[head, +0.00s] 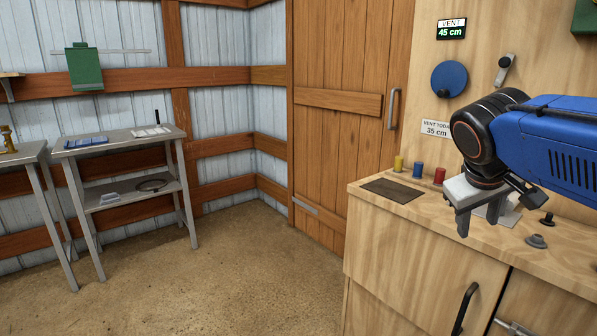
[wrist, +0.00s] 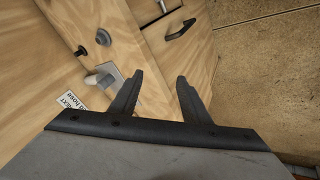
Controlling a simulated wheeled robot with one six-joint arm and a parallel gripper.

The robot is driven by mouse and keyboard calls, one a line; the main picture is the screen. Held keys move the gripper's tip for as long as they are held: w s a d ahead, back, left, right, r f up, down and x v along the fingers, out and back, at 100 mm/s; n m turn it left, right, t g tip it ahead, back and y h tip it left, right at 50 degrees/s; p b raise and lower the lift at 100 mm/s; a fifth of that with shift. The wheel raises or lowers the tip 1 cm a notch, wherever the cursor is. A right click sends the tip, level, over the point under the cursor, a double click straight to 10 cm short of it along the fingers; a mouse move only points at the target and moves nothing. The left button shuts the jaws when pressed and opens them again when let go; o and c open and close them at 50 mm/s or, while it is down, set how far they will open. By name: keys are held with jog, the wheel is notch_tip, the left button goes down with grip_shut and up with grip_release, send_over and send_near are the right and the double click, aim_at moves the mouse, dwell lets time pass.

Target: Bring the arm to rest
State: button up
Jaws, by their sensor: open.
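My gripper (head: 490,212) is at the right of the head view, at the end of my blue arm, above the wooden counter (head: 400,217). It points downward. In the wrist view its two dark fingers (wrist: 160,78) stand apart with nothing between them. Past the fingers, the counter's front edge and the cabinet face show. A metal plate with a pale lever or handle (wrist: 101,78) lies left of the fingers in the wrist view; in the head view the gripper partly covers it.
Yellow, blue and red spools (head: 417,170) and a dark mat (head: 393,190) are on the counter. A grey knob (head: 537,241) and a black knob (head: 547,219) stand right of my gripper. A black cabinet handle (head: 465,308) sticks out below. Open floor (head: 220,270) lies left.

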jog(key=s+a+f+y, duration=0.2)
jog(key=s+a+f, duration=0.1)
jog(key=s+f, duration=0.4)
jog(key=s+a+f+m+y, duration=0.1)
jog(key=s+a+f+y, duration=0.1)
jog(key=s+a+f, duration=0.2)
jog(key=s+f, duration=0.3)
jog(key=f, duration=0.4)
jog(key=shift+f+y, duration=0.15)
jog(key=shift+y, duration=0.15)
